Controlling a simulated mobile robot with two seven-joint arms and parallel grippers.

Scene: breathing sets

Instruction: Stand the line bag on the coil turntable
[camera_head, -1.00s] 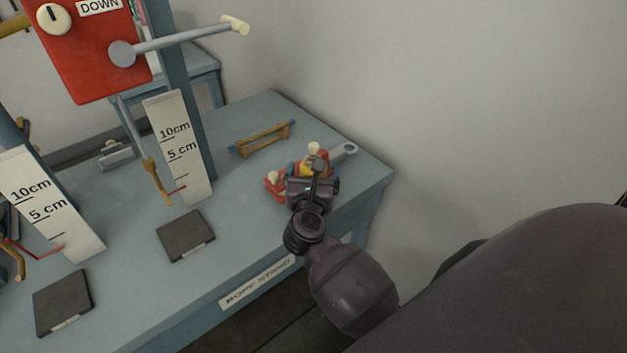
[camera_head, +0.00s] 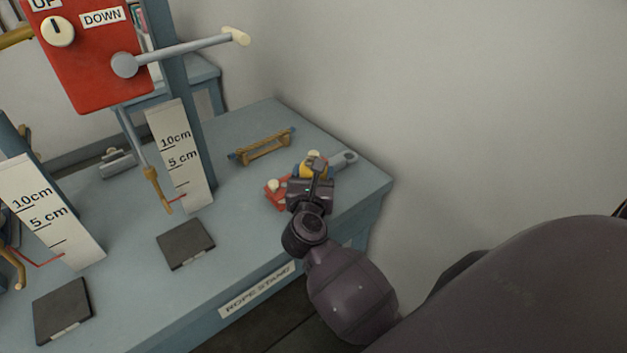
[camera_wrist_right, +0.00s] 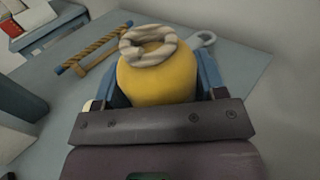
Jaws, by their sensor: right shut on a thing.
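The line bag, a yellow rounded bag with a beige rope ring on top, shows close up in the right wrist view (camera_wrist_right: 157,82). In the head view only a small yellow part of the bag (camera_head: 307,169) shows past my gripper. My right gripper (camera_head: 311,178) is shut on the bag near the table's right end; its blue fingers flank the bag in the wrist view (camera_wrist_right: 160,88). Whether the bag touches the table is hidden. I cannot clearly make out a coil turntable. My left gripper is not in view.
A red piece with a cream knob (camera_head: 277,192) and a grey ring-ended piece (camera_head: 343,160) are close beside the gripper. A wooden rack (camera_head: 265,147) stands behind. Dark plates (camera_head: 186,243), scale boards (camera_head: 180,155) and a red lever box (camera_head: 95,55) are left. The table's middle is clear.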

